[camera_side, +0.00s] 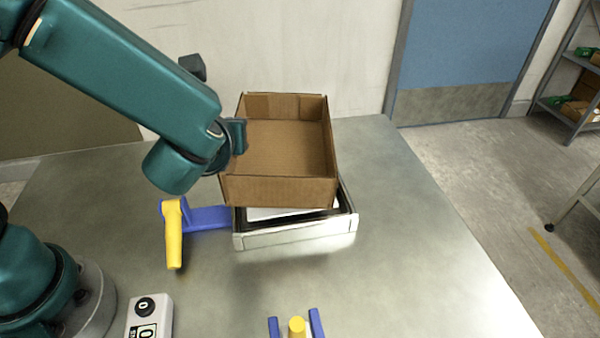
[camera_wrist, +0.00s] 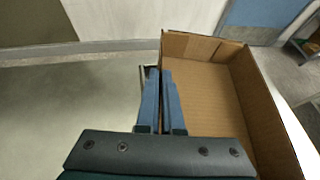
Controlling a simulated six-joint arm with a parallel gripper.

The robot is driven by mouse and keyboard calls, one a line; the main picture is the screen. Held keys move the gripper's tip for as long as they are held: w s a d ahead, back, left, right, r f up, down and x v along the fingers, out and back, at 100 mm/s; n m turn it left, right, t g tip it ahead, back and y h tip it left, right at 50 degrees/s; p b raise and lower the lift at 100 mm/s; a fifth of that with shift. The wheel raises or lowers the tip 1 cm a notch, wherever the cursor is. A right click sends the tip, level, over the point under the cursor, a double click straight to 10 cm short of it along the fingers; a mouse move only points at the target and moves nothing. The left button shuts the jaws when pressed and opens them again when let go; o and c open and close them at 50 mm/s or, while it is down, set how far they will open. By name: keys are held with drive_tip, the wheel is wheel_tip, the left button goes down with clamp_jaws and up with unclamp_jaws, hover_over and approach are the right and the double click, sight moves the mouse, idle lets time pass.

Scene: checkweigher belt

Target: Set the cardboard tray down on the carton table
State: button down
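The cardboard tray (camera_side: 280,192) is an open, empty brown box. In the side view it is roughly level over a low white unit with a black rim (camera_side: 295,236). A strip of white surface shows below its front edge; I cannot tell whether its underside touches the unit. My gripper (camera_side: 238,136) is at the tray's left wall. In the wrist view my gripper's two blue fingers (camera_wrist: 161,100) are closed on that wall, one on each side, with the tray (camera_wrist: 262,100) to the right. Which surface is the carton table is not clear.
A grey metal table (camera_side: 420,250) has free room right of the unit. A yellow-and-blue piece (camera_side: 174,235) stands left of the unit, another (camera_side: 297,326) at the front. A small control box (camera_side: 150,318) is at the front left. Shelving (camera_side: 572,95) stands far right.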

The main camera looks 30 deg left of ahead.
sight(277, 147)
drive_tip(key=shift+f, duration=1.85)
drive_tip(key=c, duration=1.1)
unclamp_jaws()
drive_tip(key=shift+o, duration=0.2)
